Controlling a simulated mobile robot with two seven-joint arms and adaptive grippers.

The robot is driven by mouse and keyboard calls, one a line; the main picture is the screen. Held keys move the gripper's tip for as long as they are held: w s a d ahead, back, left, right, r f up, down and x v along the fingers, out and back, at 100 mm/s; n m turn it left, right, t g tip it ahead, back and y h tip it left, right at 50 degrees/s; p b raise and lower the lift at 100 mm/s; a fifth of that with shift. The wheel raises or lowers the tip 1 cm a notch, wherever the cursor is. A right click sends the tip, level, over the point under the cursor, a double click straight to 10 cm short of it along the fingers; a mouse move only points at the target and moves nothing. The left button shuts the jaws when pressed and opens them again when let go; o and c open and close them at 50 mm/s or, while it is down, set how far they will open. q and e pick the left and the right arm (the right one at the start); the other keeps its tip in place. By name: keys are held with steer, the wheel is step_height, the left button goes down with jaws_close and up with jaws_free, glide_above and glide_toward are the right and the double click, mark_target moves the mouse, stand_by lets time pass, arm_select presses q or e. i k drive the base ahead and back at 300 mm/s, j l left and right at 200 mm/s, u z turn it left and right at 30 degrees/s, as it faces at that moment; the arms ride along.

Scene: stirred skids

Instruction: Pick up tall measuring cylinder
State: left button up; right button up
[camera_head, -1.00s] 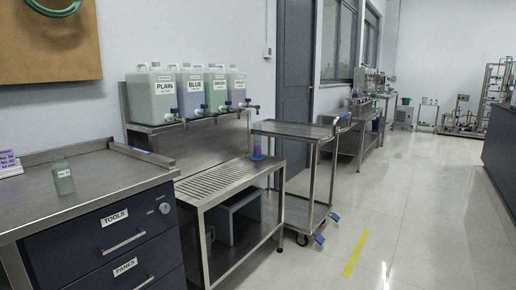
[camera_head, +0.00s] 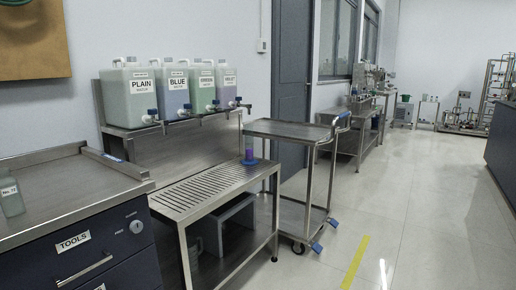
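A tall measuring cylinder (camera_head: 249,150) stands upright near the far right end of the slatted steel bench (camera_head: 205,192). It has a blue base and purple contents in its lower part; its upper part is clear and hard to make out. It is below the violet jug's tap. Neither of my grippers shows in the head view.
Several labelled jugs with taps (camera_head: 129,93) stand on a raised shelf behind the bench. A steel trolley (camera_head: 290,130) stands just right of the bench. A drawer cabinet with a bottle (camera_head: 11,196) is at left. The floor (camera_head: 400,220) at right is clear.

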mark_target(249, 160)
steer(key=i+l+z, duration=0.1)
steer(key=i, duration=0.7)
steer(key=i+l+z, duration=0.1)
steer(key=i, duration=0.7)
steer(key=l, duration=0.1)
